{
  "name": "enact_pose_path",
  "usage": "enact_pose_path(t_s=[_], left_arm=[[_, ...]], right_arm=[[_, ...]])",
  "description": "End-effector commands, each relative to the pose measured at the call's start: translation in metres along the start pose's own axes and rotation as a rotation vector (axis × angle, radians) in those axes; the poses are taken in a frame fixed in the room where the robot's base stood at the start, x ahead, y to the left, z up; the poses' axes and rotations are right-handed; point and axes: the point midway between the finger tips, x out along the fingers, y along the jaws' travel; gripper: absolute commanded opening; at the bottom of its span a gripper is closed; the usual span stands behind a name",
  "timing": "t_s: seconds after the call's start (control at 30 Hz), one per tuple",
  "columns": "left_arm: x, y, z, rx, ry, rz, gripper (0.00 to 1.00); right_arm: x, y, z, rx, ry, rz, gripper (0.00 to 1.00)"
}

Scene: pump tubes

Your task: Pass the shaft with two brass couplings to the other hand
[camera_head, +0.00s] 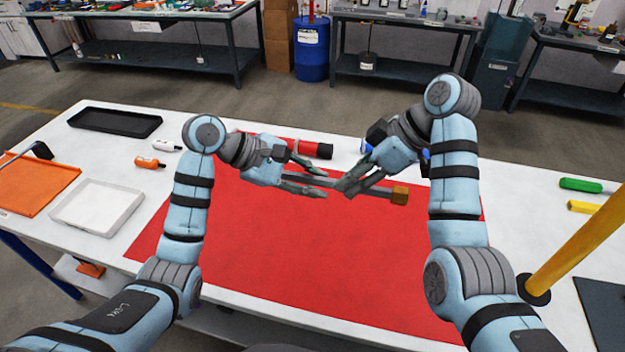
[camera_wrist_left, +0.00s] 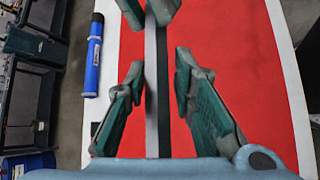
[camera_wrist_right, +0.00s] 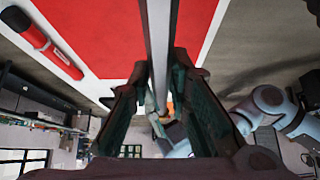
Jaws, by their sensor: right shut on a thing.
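The grey shaft (camera_head: 380,189) is held level above the red mat (camera_head: 290,265), with a brass coupling (camera_head: 400,195) at its right end. My right gripper (camera_head: 350,183) is shut on the shaft; its fingers also close on the bar in the right wrist view (camera_wrist_right: 158,75). My left gripper (camera_head: 325,183) is open, its fingers on either side of the shaft's left part. In the left wrist view the shaft (camera_wrist_left: 151,100) runs between the parted left fingers (camera_wrist_left: 155,85), with gaps on both sides. The other coupling is not clearly visible in the head view.
A red cylinder (camera_head: 310,148) lies behind my left gripper at the mat's back edge. A blue cylinder (camera_wrist_left: 93,55) shows in the left wrist view. Trays (camera_head: 97,209) and small bottles (camera_head: 150,162) are at left. A yellow post (camera_head: 575,245) stands at right. The mat's front is clear.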

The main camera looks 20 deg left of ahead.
Motion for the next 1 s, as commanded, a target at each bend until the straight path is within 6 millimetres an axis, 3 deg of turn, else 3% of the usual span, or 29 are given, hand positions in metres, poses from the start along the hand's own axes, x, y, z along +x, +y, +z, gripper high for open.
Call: enact_pose_path(t_s=[0.03,0.1,0.3,0.33,0.47,0.77,0.87,0.93,1.0], left_arm=[[0.000,0.000,0.000,0.000,0.000,0.000,0.10],[0.000,0.000,0.000,0.000,0.000,0.000,0.00],[0.000,-0.001,0.000,0.001,-0.001,-0.002,0.00],[0.000,0.000,0.001,0.002,-0.002,-0.001,0.00],[0.000,0.000,0.001,0.002,-0.002,-0.001,0.00],[-0.001,0.001,0.001,0.002,-0.001,0.001,0.00],[-0.001,0.001,0.001,0.002,-0.001,0.001,0.00],[-0.001,0.001,0.001,0.002,-0.001,0.002,0.00],[-0.001,0.001,0.001,0.002,-0.001,0.002,0.00]], right_arm=[[-0.001,0.000,-0.001,-0.001,0.001,0.001,0.00],[-0.001,0.000,-0.001,-0.001,0.001,0.002,0.00],[-0.001,0.001,-0.001,-0.001,0.001,0.005,0.00],[-0.001,0.001,-0.001,-0.001,0.001,0.005,0.19],[-0.001,0.001,0.000,0.000,0.001,0.005,0.40],[-0.001,0.000,-0.001,-0.004,0.006,0.001,0.41],[-0.004,-0.004,-0.013,-0.054,0.074,-0.005,0.41],[-0.012,-0.013,-0.032,-0.141,0.188,-0.014,0.41],[-0.034,-0.025,-0.057,-0.276,0.364,0.000,0.41]])
